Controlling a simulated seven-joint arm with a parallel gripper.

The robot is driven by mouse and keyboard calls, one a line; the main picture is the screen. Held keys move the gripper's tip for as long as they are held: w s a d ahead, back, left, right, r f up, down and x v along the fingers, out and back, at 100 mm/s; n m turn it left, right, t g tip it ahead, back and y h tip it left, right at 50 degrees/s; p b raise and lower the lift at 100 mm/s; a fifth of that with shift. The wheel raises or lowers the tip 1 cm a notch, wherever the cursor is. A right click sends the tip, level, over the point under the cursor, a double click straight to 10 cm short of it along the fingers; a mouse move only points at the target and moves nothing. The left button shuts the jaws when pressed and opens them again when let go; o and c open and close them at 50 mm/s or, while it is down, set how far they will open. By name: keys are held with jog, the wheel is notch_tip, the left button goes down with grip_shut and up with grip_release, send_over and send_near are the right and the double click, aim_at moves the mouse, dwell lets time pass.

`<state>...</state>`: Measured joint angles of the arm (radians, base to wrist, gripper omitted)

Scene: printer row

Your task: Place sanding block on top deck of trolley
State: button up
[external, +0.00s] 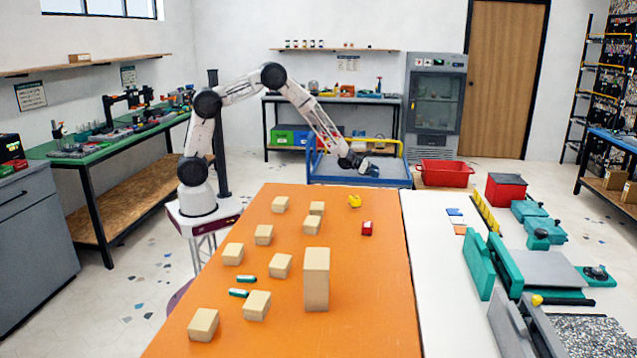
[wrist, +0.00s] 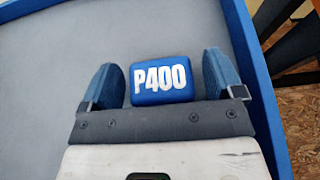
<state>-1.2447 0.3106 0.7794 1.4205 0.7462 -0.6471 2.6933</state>
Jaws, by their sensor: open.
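The sanding block, a small blue block (wrist: 163,80) with a white P400 label, shows in the wrist view over the grey top deck (wrist: 60,55) of the blue-rimmed trolley. My gripper (wrist: 160,62) is open, with one blue finger on each side of the block and a visible gap on both sides. The block appears to rest on the deck; its underside is hidden. In the external view my gripper (external: 362,164) is low over the blue trolley (external: 400,181) beyond the orange table. I cannot clearly make out the block there.
The trolley's raised blue rim (wrist: 245,50) runs along the right of the wrist view. The deck is bare to the left. Beside the trolley are a yellow handle and a red bin (external: 443,173). Wooden blocks stand on the orange table (external: 375,290).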

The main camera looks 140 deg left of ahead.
jog(key=shift+r, duration=0.15)
jog(key=shift+v, duration=3.7)
jog(key=shift+d, duration=0.1)
